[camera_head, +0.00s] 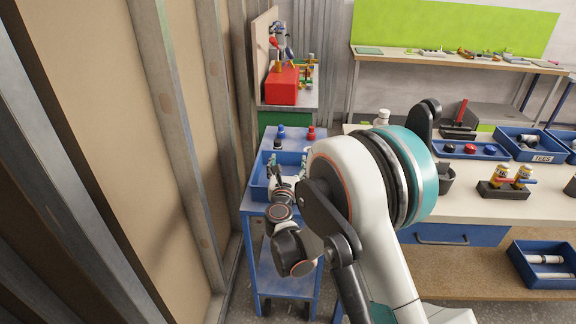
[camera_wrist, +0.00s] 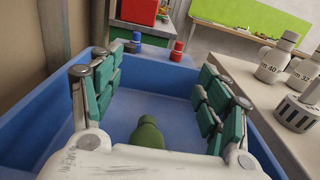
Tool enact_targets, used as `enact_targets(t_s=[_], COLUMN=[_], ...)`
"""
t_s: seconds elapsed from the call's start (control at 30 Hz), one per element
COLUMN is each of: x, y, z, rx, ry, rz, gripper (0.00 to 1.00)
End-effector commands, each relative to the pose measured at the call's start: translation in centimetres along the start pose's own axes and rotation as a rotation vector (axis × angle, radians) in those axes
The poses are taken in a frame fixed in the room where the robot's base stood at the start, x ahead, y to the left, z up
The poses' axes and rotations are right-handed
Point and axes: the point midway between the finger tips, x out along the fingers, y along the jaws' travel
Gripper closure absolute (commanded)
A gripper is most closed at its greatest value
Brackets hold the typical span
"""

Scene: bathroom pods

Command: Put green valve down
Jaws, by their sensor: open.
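The green valve (camera_wrist: 147,133) shows in the wrist view low in the middle, between the bases of my fingers. Its rounded top shows, and its lower part is hidden behind my palm. My gripper (camera_wrist: 160,68) is open, its green-padded fingers spread wide on both sides of the valve and apart from it. I cannot tell whether the valve rests on the floor of the blue tray (camera_wrist: 35,125). In the head view my gripper (camera_head: 288,163) is over the blue tray (camera_head: 258,180) on the blue cart, and my arm hides part of it. The green valve is not clear there.
A blue-capped item (camera_head: 281,131) and a red-capped item (camera_head: 311,132) stand behind the tray. A red box (camera_head: 281,85) is farther back. A workbench (camera_head: 455,200) with bins and fittings adjoins on the right. A framed wall (camera_head: 130,150) is close on the left.

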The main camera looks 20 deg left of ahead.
Motion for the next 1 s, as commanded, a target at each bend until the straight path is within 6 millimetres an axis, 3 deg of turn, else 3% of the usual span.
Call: enact_targets(t_s=[0.07, 0.4, 0.6, 0.8, 1.0], x=[0.0, -7.2, -10.5, -11.9, -12.0], y=[0.0, 0.1, 0.1, 0.0, 0.0], z=[0.8, 1.1, 0.8, 0.7, 0.8], rx=[0.000, -0.001, -0.001, -0.001, -0.001], ry=[0.000, -0.001, -0.001, -0.001, -0.001], rz=[0.000, 0.003, 0.003, 0.000, 0.000], gripper=[0.30, 0.30, 0.30, 0.30, 0.30])
